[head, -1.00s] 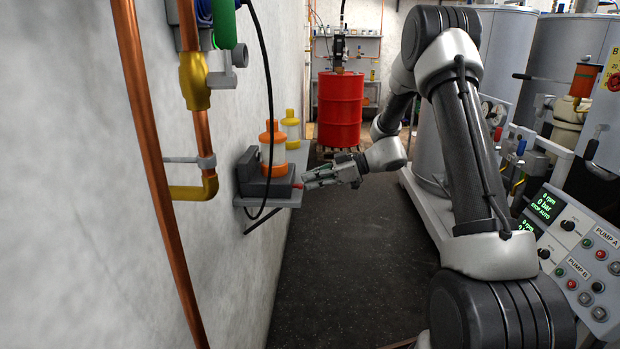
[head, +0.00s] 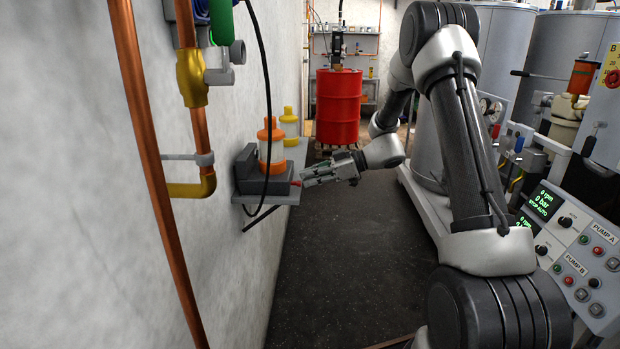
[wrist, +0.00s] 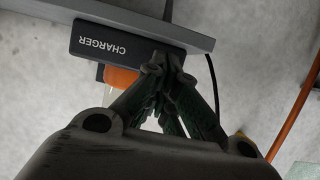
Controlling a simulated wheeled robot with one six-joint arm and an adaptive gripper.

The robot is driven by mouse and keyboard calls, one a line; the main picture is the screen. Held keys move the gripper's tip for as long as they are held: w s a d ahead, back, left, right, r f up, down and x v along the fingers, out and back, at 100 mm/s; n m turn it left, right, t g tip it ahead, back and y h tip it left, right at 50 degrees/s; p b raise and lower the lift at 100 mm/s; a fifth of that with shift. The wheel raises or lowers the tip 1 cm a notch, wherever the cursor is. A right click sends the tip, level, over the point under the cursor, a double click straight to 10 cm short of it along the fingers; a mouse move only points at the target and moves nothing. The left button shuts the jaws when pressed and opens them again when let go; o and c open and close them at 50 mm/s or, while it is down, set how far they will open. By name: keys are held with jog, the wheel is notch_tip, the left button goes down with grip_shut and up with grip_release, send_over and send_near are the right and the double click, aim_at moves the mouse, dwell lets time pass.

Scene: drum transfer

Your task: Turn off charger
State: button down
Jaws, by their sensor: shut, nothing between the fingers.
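The charger (head: 258,181) is a dark grey block on a grey wall shelf at the left in the head view. In the wrist view its dark face, lettered CHARGER (wrist: 98,47), shows upside down. An orange-and-clear container (head: 271,146) stands on it. A small red part shows at the charger's front right end in the head view. My gripper (head: 303,178) is shut and empty, its tips right by that end. In the wrist view my gripper (wrist: 163,60) overlaps the charger's right end and hides it. I cannot tell whether the tips touch it.
The wall shelf (head: 290,194) also holds a yellow-capped container (head: 290,124). A black cable hangs in front of the charger. Copper pipes (head: 150,170) run down the wall at left. A red drum (head: 339,106) stands behind. The floor below is clear.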

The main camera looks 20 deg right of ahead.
dwell(0.4)
jog(key=shift+w+a+r, duration=0.15)
jog(key=shift+a+r, duration=0.2)
jog(key=shift+a, duration=0.25)
jog(key=shift+a+r, duration=0.1)
jog(key=shift+r, duration=0.1)
jog(key=s+d+r, duration=0.2)
jog(key=d+r, duration=0.5)
jog(key=d, duration=0.2)
jog(key=shift+s+r, duration=0.3)
jog(key=shift+s, duration=0.05)
jog(key=shift+a, duration=0.1)
